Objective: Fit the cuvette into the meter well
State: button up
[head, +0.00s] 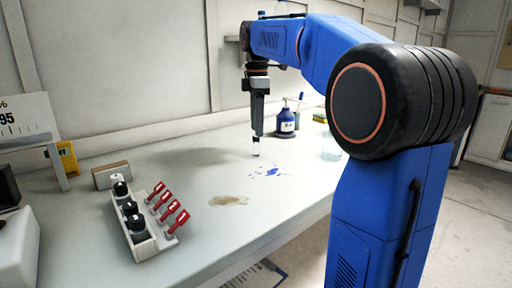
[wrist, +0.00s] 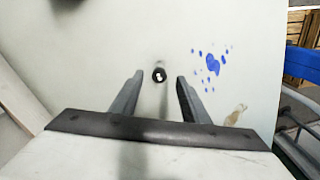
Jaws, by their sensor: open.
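A small upright piece, likely the cuvette, stands on the bench below my gripper (head: 257,134). It shows pale with a dark top in the head view (head: 256,149), and as a dark round top with a white mark in the wrist view (wrist: 159,75). My gripper (wrist: 160,76) is open and points straight down, with the small piece seen between its two fingertips. The fingers do not appear to touch it. A white housing (head: 18,250) at the lower left edge may be the meter. No well can be made out clearly.
A blue bottle (head: 286,124) and a clear beaker (head: 331,150) stand behind and right of the gripper. Blue splashes (wrist: 212,64) and a brown stain (head: 228,200) mark the bench.

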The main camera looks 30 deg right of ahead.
aim_at(257, 141)
jog(key=shift+f, duration=3.45)
grip_shut()
